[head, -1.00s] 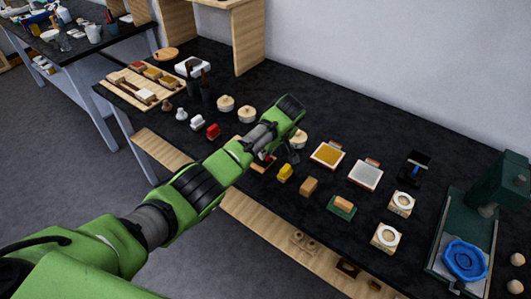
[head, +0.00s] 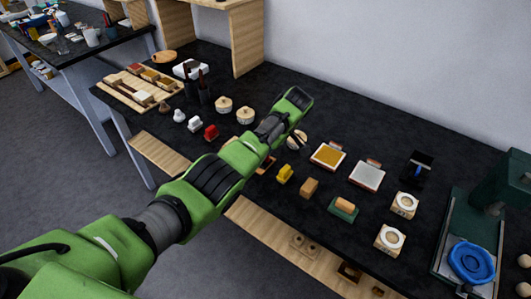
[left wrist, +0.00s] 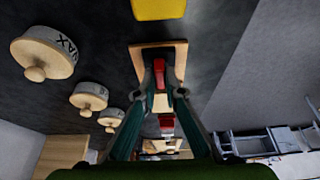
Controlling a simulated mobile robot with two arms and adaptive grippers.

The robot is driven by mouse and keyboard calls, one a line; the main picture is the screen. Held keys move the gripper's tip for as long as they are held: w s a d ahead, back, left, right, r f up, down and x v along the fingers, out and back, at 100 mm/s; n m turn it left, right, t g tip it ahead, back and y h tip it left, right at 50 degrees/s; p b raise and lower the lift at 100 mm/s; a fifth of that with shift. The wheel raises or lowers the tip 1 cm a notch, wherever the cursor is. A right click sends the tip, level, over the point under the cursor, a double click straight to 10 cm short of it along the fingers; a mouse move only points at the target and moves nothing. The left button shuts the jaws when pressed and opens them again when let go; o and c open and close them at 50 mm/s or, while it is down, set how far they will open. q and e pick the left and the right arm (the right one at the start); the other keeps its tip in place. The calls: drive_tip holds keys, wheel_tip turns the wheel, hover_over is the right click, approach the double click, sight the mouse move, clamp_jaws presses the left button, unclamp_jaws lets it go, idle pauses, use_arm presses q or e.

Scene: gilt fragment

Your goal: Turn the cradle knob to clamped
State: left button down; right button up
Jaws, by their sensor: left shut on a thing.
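The cradle is a small wooden frame with a dark inside, in the left wrist view (left wrist: 180,58), just ahead of the fingertips. In the head view the wooden cradle (head: 268,163) is mostly hidden behind my left arm. A red knob (left wrist: 159,72) stands out from the cradle towards the wrist camera. My left gripper (left wrist: 160,93) has its two teal fingers around the knob and is shut on it. I cannot read from these frames which setting the knob points to. My right gripper is in neither view.
A yellow block (head: 285,173) stands close to the cradle. Round lidded pots, one marked WAX (left wrist: 45,52), stand to one side. A red-topped stamp (head: 211,132), framed pads (head: 328,156) and a green press with a blue wheel (head: 471,263) share the black bench.

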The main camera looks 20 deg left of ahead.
use_arm(q)
drive_tip(key=c, duration=2.1)
unclamp_jaws()
drive_tip(key=shift+a, duration=0.1)
drive_tip(key=shift+c, duration=0.2)
drive_tip(key=shift+r, duration=0.1)
drive_tip(key=v, duration=1.2)
